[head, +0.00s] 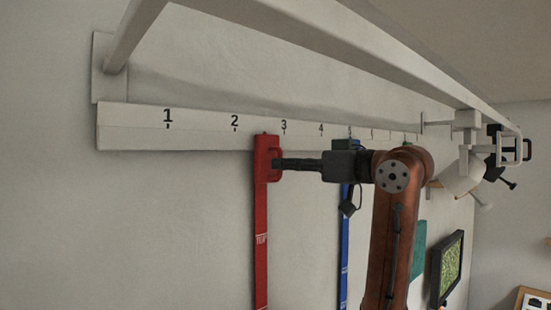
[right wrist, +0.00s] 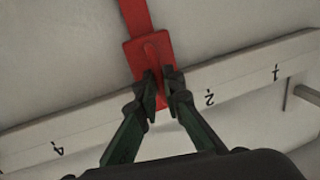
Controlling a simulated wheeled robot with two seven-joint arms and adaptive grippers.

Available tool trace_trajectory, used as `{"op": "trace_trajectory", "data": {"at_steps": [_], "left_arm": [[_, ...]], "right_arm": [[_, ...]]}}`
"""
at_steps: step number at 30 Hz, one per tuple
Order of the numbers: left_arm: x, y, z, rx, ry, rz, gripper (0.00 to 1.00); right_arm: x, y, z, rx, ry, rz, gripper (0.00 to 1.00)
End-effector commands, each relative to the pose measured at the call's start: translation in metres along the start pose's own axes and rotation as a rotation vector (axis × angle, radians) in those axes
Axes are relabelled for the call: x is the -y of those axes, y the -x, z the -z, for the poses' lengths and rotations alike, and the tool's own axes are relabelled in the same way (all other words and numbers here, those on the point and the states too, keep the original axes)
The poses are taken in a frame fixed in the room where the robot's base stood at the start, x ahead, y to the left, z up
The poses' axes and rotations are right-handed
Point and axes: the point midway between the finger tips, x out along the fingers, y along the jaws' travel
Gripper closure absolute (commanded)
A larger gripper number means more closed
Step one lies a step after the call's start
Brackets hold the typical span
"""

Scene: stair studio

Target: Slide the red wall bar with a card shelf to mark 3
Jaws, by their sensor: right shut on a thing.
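The red wall bar (head: 261,220) hangs from the white numbered rail (head: 190,130) by a red block with a handle (head: 268,155). The block sits between marks 2 and 3, nearer to 3. My right gripper (head: 280,164) reaches in from the right and is shut on the handle. In the right wrist view, the two dark fingertips (right wrist: 162,92) close around the handle on the red block (right wrist: 148,52). The block covers mark 3 there, while 2 and 4 show on the rail (right wrist: 85,135). No card shelf can be made out. My left gripper is out of view.
A blue bar (head: 345,250) hangs on the same rail to the right, behind my right arm. A white overhead frame (head: 350,45) runs above the rail. A dark-framed screen (head: 448,268) is at the lower right. The rail left of the red block is clear.

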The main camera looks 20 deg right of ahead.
Motion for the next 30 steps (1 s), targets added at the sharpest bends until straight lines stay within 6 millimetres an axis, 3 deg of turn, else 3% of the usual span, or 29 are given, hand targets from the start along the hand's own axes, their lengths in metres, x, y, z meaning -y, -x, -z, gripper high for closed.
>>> {"op": "trace_trajectory", "data": {"at_steps": [3,9,20,21,30], "left_arm": [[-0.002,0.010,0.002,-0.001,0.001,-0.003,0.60],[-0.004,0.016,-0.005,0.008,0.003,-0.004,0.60],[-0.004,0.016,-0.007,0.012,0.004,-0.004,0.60],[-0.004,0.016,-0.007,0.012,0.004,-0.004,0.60],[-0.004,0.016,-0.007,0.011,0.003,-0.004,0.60]], "right_arm": [[-0.030,0.009,0.004,-0.006,-0.005,-0.006,1.00],[-0.058,0.021,0.004,-0.008,-0.001,-0.002,1.00],[-0.062,0.025,0.002,-0.008,0.000,-0.002,1.00],[-0.062,0.025,0.002,-0.008,0.001,-0.002,0.91],[-0.062,0.024,0.001,-0.004,0.000,-0.001,0.74]]}}
